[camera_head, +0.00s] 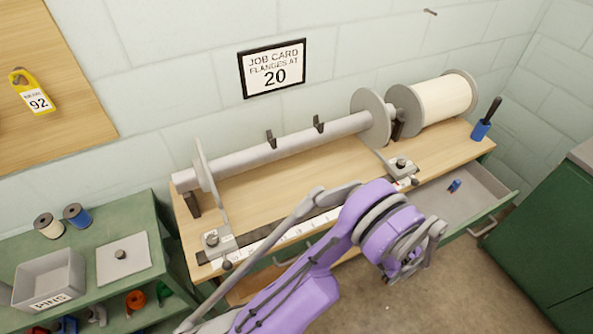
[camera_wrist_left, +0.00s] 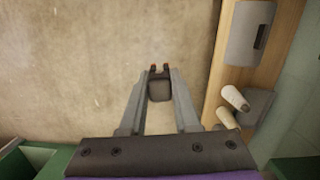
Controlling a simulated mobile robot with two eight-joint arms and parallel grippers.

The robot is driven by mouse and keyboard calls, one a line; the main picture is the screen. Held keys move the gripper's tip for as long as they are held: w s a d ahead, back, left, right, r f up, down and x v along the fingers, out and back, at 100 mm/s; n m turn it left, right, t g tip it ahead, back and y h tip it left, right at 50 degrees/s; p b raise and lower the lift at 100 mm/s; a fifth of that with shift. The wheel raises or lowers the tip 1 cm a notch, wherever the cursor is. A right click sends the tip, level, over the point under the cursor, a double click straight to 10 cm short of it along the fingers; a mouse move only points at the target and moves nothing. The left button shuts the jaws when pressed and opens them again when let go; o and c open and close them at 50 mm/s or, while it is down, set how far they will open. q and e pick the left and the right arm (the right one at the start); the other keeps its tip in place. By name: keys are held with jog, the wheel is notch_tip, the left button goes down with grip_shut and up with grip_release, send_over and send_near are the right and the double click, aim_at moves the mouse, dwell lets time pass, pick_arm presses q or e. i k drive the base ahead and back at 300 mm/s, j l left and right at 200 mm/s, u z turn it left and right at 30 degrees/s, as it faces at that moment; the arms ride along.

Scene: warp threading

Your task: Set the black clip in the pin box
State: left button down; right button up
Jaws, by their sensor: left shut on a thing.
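My left gripper (camera_head: 412,262) hangs in front of the bench, over the floor near the open drawer. In the left wrist view its fingers (camera_wrist_left: 159,88) are shut on a small dark block with reddish tips, which looks like the black clip (camera_wrist_left: 159,91). In the head view the held clip is mostly hidden by the gripper. The pin box (camera_head: 68,272) is a grey open bin labelled PINS on the green cabinet at the far left, well away from the gripper. My right gripper does not show.
Two dark clips (camera_head: 271,139) sit on the beam between the flanges on the wooden bench (camera_head: 285,190). A drawer (camera_head: 481,193) stands open at right with a small blue item inside. Spools (camera_head: 77,215) and a pale plate (camera_head: 112,268) are beside the pin box.

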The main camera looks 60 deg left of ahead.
aim_at(49, 288)
jog(key=k+l+u, duration=0.1)
jog(key=k, duration=0.3)
jog(key=k+l, duration=0.15)
jog(key=k, duration=0.3)
jog(key=k+j+u, duration=0.1)
jog(key=k, duration=0.3)
jog(key=k+j+u, duration=0.15)
jog(key=k, duration=0.25)
jog(key=k+j+u, duration=0.15)
jog(key=k+j, duration=0.5)
jog(key=j, duration=0.1)
